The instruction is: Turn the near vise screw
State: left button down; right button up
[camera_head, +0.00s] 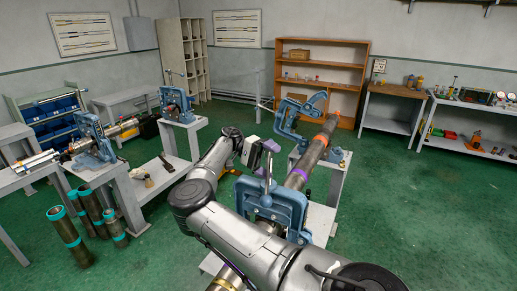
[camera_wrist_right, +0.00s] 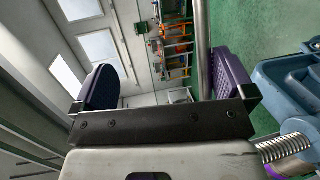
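The near vise (camera_head: 275,203) is a blue frame around a long pipe (camera_head: 297,180), with its screw and grey handle bar (camera_head: 267,168) standing up on top. My right gripper (camera_head: 266,148) is at the upper end of this handle. In the right wrist view its two purple finger pads (camera_wrist_right: 164,80) are wide apart. A grey bar (camera_wrist_right: 203,45) shows between them, close beside the right-hand pad; I cannot tell if they touch. The blue vise (camera_wrist_right: 290,82) and a threaded screw (camera_wrist_right: 284,149) show at the right edge there. My left gripper is not in view.
A farther blue vise (camera_head: 297,117) holds the same pipe. My right arm hides part of the near stand. Benches with blue vises (camera_head: 92,140) and several upright pipes (camera_head: 68,238) stand at left. Shelves (camera_head: 320,75) line the back. Green floor at right is clear.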

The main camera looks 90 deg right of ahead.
jog(key=s+a+r, duration=0.2)
jog(key=s+r, duration=0.3)
jog(key=s, duration=0.1)
jog(key=shift+s+a+r+m, duration=0.15)
jog(key=shift+a+r+m, duration=0.1)
jog(key=shift+r+m, duration=0.05)
jog(key=shift+s+d+r, duration=0.15)
jog(key=shift+s+r, duration=0.35)
jog(key=c, duration=0.8)
pick_arm(q)
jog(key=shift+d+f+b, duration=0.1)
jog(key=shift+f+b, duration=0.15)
jog(key=shift+b, duration=0.15)
pick_arm(e)
jog(key=shift+s+r, duration=0.25)
jog(key=shift+s, duration=0.3)
jog(key=shift+s+r, duration=0.25)
jog(key=shift+s, duration=0.3)
